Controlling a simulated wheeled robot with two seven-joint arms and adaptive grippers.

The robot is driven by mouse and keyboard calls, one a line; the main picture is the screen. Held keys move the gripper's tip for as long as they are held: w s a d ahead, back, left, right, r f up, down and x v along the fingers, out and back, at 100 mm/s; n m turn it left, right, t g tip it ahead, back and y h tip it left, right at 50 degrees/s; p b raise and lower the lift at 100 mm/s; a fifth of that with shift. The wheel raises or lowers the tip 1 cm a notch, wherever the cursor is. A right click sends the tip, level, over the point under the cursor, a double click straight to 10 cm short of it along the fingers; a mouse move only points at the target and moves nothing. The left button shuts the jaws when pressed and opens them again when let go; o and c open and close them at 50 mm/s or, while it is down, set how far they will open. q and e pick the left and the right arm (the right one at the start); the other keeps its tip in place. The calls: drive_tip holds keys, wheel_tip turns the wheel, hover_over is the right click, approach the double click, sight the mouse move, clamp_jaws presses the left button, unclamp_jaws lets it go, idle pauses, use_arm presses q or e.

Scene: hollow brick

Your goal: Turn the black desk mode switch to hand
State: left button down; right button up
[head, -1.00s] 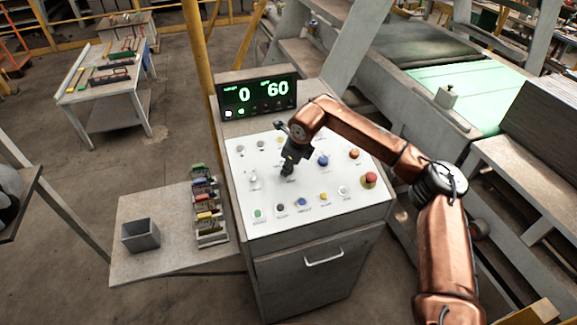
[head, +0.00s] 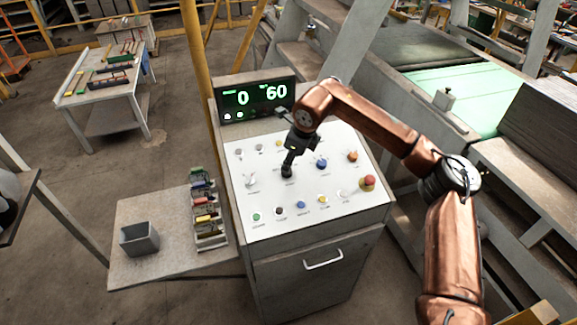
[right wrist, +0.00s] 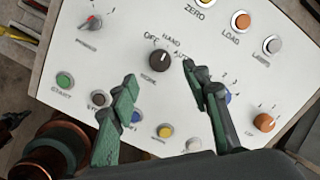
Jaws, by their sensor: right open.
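The black desk mode switch (right wrist: 160,60) is a round knob on the white sloped panel, with OFF and HAND lettering around its upper side in the right wrist view. A pale mark shows on its upper part; I cannot tell surely which label it meets. In the head view the switch (head: 287,172) sits at the panel's middle, just below my right gripper (head: 290,157). In the right wrist view my right gripper (right wrist: 160,73) is open, with one green-grey finger each side of the switch and gaps between. My left gripper is not in view.
A display (head: 256,97) reading 0 and 60 stands behind. A side shelf (head: 170,257) holds a grey bin (head: 139,239) and a rack of coloured items.

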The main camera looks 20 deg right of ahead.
drive_tip(key=shift+v, duration=2.3)
drive_tip(key=shift+a, duration=0.1)
